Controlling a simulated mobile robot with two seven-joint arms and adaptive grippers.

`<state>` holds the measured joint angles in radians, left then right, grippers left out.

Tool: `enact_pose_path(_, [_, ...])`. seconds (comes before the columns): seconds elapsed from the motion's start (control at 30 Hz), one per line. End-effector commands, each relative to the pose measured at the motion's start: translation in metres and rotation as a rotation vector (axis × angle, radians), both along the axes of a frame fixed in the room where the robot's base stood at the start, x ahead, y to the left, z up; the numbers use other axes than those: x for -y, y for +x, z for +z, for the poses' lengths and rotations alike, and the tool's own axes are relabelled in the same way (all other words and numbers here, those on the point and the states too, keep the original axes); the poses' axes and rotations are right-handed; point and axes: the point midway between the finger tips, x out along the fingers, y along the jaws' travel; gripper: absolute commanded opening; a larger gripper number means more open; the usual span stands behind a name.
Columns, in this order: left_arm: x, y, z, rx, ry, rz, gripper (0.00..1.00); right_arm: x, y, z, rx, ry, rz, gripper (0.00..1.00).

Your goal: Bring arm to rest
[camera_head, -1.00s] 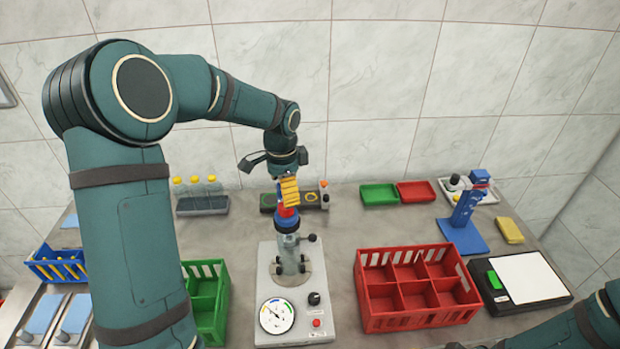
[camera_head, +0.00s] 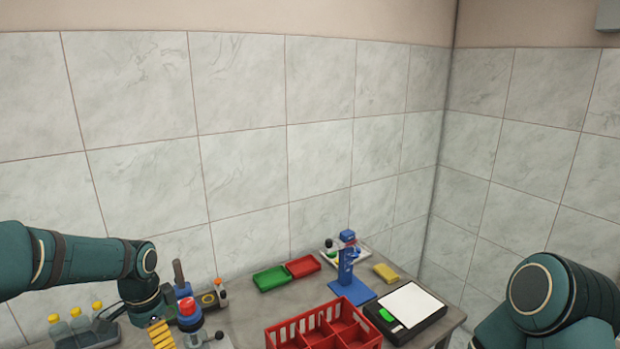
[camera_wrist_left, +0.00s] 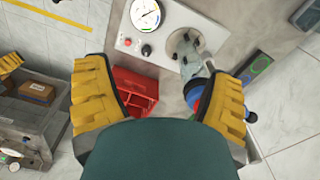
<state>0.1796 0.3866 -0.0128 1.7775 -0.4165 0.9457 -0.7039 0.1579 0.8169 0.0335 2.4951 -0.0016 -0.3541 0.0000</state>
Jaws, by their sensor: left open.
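My left gripper (camera_head: 162,335) is at the lower left of the head view, its yellow fingers pointing down, beside and left of the bench device with a red top (camera_head: 188,307) and a blue collar. In the left wrist view my left gripper (camera_wrist_left: 160,78) is open, its two yellow fingers wide apart with nothing held between them. The device's panel with a round gauge (camera_wrist_left: 146,14) shows beyond the fingers there. The device's collar is partly hidden by the right finger. My right arm shows at the lower right of the head view; its gripper is out of view.
A red divided crate (camera_head: 283,338), a blue stand (camera_head: 347,270), a scale (camera_head: 425,318), a yellow block (camera_head: 386,272), a green tray (camera_head: 271,278) and a red tray (camera_head: 303,266) stand on the bench. Yellow-capped bottles (camera_head: 78,322) stand at left. The wall is behind.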

Motion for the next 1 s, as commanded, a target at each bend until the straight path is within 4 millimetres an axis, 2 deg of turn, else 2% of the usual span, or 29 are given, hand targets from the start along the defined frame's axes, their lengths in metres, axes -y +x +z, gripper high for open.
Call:
enact_pose_path(0.03, [0.019, -0.002, -0.036, -0.003, -0.036, 0.018, 0.83, 0.0, 0.0, -0.011, -0.001, 0.0, 0.001, 0.47])
enact_pose_path(0.17, [0.06, -0.009, -0.1, 0.016, -0.12, 0.103, 0.83, -0.001, -0.001, -0.03, -0.004, -0.002, 0.002, 0.47])
enact_pose_path(0.27, [0.094, -0.021, -0.153, 0.022, -0.191, 0.192, 0.83, -0.002, -0.001, -0.045, -0.004, -0.004, 0.002, 0.47])
enact_pose_path(0.37, [0.131, -0.042, -0.207, 0.02, -0.261, 0.311, 0.83, -0.003, -0.002, -0.063, -0.006, -0.005, 0.003, 0.47])
enact_pose_path(0.5, [0.177, -0.085, -0.28, 0.003, -0.343, 0.523, 0.83, -0.003, -0.004, -0.09, -0.012, -0.007, 0.004, 0.47])
enact_pose_path(0.6, [0.199, -0.117, -0.317, -0.005, -0.373, 0.671, 0.83, -0.004, -0.005, -0.106, -0.015, -0.01, 0.004, 0.47])
enact_pose_path(0.7, [0.211, -0.142, -0.34, -0.009, -0.385, 0.79, 0.83, -0.004, -0.005, -0.117, -0.015, -0.011, 0.004, 0.47])
enact_pose_path(0.8, [0.216, -0.158, -0.351, -0.006, -0.388, 0.865, 0.83, -0.005, -0.005, -0.123, -0.016, -0.012, 0.005, 0.47])
enact_pose_path(1.0, [0.218, -0.166, -0.355, -0.001, -0.389, 0.91, 0.83, -0.005, -0.005, -0.124, -0.016, -0.013, 0.004, 0.47])
